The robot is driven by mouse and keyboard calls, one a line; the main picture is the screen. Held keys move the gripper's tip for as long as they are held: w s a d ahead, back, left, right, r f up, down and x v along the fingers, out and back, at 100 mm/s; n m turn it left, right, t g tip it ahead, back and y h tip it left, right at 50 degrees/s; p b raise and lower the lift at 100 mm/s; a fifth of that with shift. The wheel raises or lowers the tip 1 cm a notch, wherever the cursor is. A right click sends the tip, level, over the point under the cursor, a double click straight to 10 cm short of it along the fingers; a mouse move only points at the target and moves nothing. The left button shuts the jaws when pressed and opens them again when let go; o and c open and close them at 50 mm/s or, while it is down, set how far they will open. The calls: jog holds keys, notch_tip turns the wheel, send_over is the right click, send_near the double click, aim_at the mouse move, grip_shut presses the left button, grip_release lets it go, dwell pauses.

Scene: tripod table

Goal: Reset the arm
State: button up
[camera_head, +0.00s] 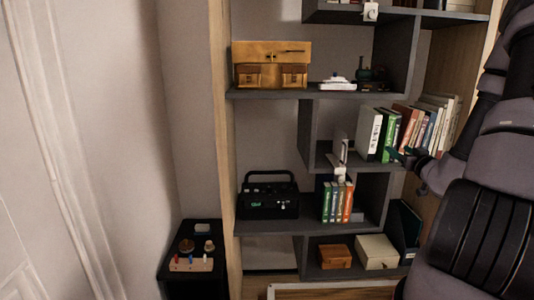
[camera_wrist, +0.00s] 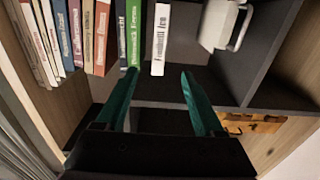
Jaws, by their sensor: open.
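My gripper (camera_head: 403,156) is at the bookshelf in the head view, with my dark arm reaching in from the right edge. Its fingertips are close to the lower part of a row of books on a middle shelf. In the wrist view my gripper (camera_wrist: 160,76) shows two green fingers spread apart with nothing between them. A white book (camera_wrist: 159,40) stands beyond the gap between the fingertips, and a green book (camera_wrist: 133,33) is beside it. I cannot tell whether a fingertip touches a book.
The bookshelf (camera_head: 306,130) has several stepped dark boards. A tan case (camera_head: 271,52) is on an upper board, a black toolbox (camera_head: 268,198) lower down. A small black stand (camera_head: 191,271) is at the lower left. In the wrist view a white holder (camera_wrist: 217,25) is near the books.

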jog(key=s+a+r+n+g+y, duration=0.1)
jog(key=a+r+n+g+y, duration=0.1)
jog(key=a+r+n+y, duration=0.4)
jog(key=s+a+r+n+g+y, duration=0.1)
jog(key=a+r+n+y, duration=0.2)
jog(key=a+n, duration=0.6)
jog(key=s+a+r+n+g+y, duration=0.35)
jog(key=s+a+n+g, duration=0.65)
jog(key=n, duration=1.1)
jog(key=s+r+n+g+h, duration=0.15)
jog(key=s+n+h, duration=0.65)
jog(key=n, duration=1)
jog(key=s+d+r+n+t+h, duration=0.3)
jog(key=s+d+r+n, duration=0.2)
jog(key=n, duration=0.8)
jog(key=shift+s+d+r+n+t, duration=0.25)
jog(key=shift+d+r+n+t, duration=0.1)
jog(key=shift+d+r, duration=0.3)
